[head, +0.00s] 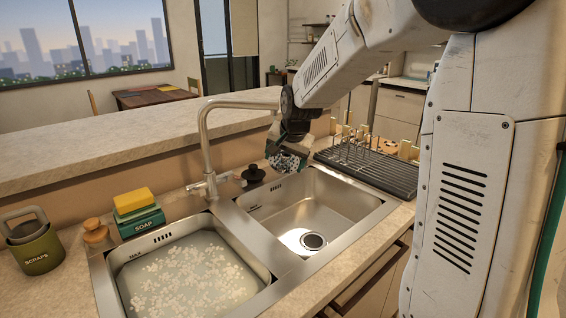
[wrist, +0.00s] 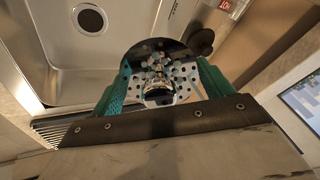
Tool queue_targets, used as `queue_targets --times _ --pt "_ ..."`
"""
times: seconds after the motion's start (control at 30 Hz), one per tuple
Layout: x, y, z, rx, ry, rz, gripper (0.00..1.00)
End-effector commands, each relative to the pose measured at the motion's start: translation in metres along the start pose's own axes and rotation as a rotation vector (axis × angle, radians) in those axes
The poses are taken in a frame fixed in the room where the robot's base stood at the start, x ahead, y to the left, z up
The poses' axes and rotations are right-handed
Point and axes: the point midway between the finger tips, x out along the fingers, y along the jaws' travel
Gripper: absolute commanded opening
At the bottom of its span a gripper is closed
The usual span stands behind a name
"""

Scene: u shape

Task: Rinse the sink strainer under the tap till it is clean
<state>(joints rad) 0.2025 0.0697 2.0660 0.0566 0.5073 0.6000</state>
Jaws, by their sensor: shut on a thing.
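My gripper (head: 286,158) is shut on the sink strainer (head: 289,163), a round perforated metal disc, held above the far side of the right basin. In the wrist view the strainer (wrist: 184,84) sits between the teal fingers of my gripper (wrist: 158,88). Dark patches show on it, mostly along its upper part; I cannot tell whether they are dirt or shadow. The silver tap (head: 205,150) stands behind the divider, its spout reaching right and ending near my gripper. I see no water stream. The right basin (head: 330,205) is empty, with a round drain (head: 313,241).
The left basin (head: 262,272) holds cloudy water with floating pale bits. A black stopper (head: 253,176) stands behind the basins. A yellow sponge (head: 132,201) on a soap box (head: 140,221) and a green scraps caddy (head: 37,250) are left. A dish rack (head: 372,172) stands right.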

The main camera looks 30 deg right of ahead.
Motion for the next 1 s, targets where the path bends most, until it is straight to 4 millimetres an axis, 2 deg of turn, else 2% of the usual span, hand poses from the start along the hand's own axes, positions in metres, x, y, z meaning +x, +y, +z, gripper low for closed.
queue_targets --times 0.47,1.0 --pt "0.000 0.008 -0.006 0.000 0.000 0.000 0.44" --pt "-0.020 0.030 0.020 0.000 0.001 -0.001 0.44"
